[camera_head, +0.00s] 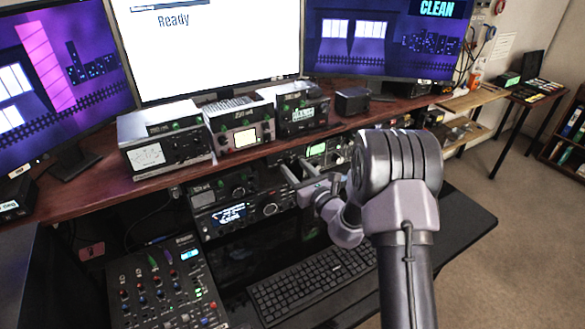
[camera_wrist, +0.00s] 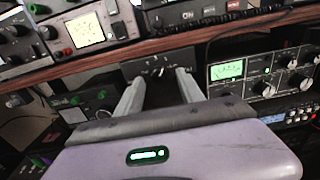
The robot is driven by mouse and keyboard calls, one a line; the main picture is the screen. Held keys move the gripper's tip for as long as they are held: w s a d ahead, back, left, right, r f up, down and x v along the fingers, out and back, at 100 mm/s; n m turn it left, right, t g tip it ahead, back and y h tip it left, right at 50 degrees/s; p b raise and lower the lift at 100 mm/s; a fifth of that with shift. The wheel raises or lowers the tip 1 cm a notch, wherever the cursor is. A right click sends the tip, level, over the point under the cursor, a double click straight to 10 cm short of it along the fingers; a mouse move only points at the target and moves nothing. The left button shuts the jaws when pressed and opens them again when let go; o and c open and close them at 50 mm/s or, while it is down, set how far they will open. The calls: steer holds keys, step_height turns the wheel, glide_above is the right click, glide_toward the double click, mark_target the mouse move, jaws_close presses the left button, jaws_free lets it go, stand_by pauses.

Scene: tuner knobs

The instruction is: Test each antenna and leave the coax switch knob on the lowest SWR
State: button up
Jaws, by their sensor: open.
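The coax switch (camera_wrist: 163,60) is a dark box under the wooden shelf with small white position marks on its face. Its knob seems to lie between my fingertips in the wrist view, but it is dark and its setting cannot be read. My gripper (camera_wrist: 161,78) is open, with one finger on each side of the switch's middle; contact cannot be told. In the head view my gripper (camera_head: 294,171) reaches under the shelf, and my arm hides part of the gear there. The tuner (camera_wrist: 262,75), with a green-lit meter and several knobs, stands right of the switch.
The wooden shelf (camera_head: 90,192) edge runs just above my gripper and carries several radios and meters. A radio (camera_head: 228,213) stands left of my gripper. A keyboard (camera_head: 310,283) and a mixer (camera_head: 165,290) lie below.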

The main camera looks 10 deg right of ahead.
steer(key=shift+x, duration=0.85)
steer(key=shift+a, duration=0.1)
jaws_close()
steer(key=n+b, duration=0.3)
steer(key=shift+f+n, duration=0.15)
steer(key=shift+n, duration=0.15)
steer(key=shift+n+b, duration=1.6)
steer(key=shift+n, duration=0.4)
